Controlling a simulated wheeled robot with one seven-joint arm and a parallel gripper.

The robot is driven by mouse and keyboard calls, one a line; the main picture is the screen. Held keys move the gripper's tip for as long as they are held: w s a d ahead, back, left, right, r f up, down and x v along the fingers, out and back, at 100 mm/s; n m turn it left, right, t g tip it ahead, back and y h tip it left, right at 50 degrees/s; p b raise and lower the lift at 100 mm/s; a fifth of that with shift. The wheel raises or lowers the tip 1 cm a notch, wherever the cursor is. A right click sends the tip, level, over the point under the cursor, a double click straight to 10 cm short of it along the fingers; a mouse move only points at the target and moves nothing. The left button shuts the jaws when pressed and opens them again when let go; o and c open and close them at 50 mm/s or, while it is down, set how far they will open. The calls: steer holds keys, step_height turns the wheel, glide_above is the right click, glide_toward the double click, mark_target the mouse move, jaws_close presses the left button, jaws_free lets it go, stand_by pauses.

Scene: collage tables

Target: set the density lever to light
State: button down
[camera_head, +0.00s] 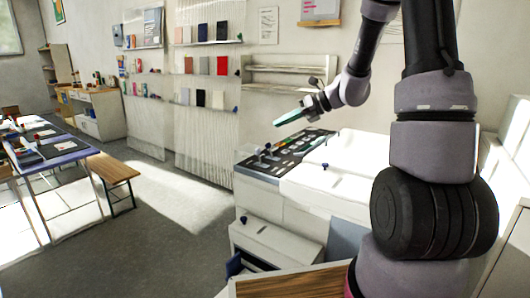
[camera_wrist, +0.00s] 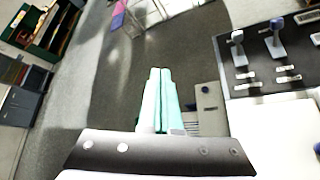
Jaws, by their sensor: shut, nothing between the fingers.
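A white machine has a dark control panel (camera_head: 265,165) on top, with small levers and light keys. In the wrist view the panel (camera_wrist: 255,80) is at the upper right, with a pale lever (camera_wrist: 238,50) and a second lever (camera_wrist: 273,42) beside it. I cannot tell which one is the density lever, or read any marking. My gripper (camera_head: 278,122) is above the panel's far side, pointing left. Its green fingers (camera_wrist: 160,72) are shut together and empty, to the left of the levers and apart from them.
The machine's white top (camera_head: 335,165) lies to the right of the panel. A low white cabinet (camera_head: 275,243) stands in front. A table (camera_head: 62,158) and a wooden bench (camera_head: 113,168) are at the left. Grey floor (camera_head: 175,225) between them is open.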

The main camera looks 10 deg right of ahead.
steer(key=w+d+f+m+t, duration=0.2)
steer(key=w+d+f+m, duration=0.1)
steer(key=w+f+m, duration=0.35)
steer(key=m+t+h, duration=0.1)
steer(key=m+t, duration=0.2)
steer(key=m, duration=0.4)
glide_toward(259, 151)
steer(key=shift+m, duration=0.25)
steer(key=x, duration=0.6)
steer(key=shift+w+a+f, duration=0.1)
steer(key=shift+w+f, duration=0.05)
steer(key=shift+w, duration=0.1)
steer(key=shift+a, duration=0.1)
steer(key=shift+w, duration=0.1)
